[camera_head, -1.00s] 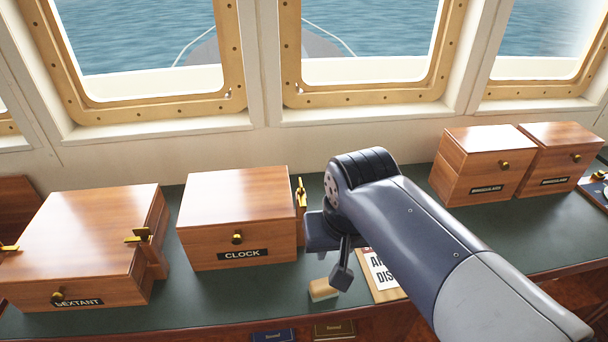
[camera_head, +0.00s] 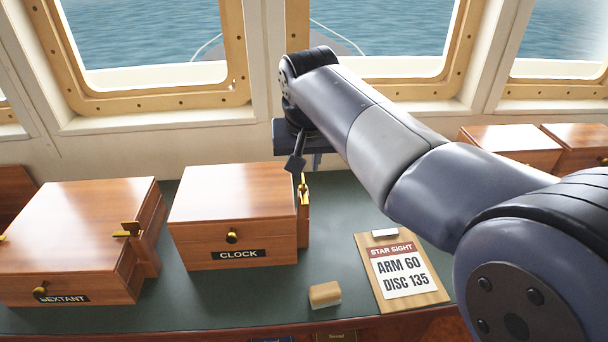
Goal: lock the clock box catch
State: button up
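The clock box (camera_head: 232,205) is a brown wooden case with a CLOCK label (camera_head: 238,254) and a round brass knob (camera_head: 232,236) on its front. Its lid looks closed. The brass catch (camera_head: 304,188) is on the box's right side, with an upright brass piece; whether it is locked is too small to tell. My gripper (camera_head: 300,165) hangs just above and behind the catch, near the box's back right corner, and appears apart from it. One dark finger shows clearly; the gap between the fingers is hidden. I see nothing held.
The sextant box (camera_head: 75,225) stands left with its own brass catch (camera_head: 130,230). A STAR SIGHT clipboard (camera_head: 440,297) and a small tan block (camera_head: 324,291) lie on the green counter right of the clock box. Two more boxes (camera_head: 510,138) stand far right, partly behind my arm.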

aim_at(303, 178)
jog(key=shift+x, duration=2.8)
jog(key=shift+c, duration=0.5)
grip_shut()
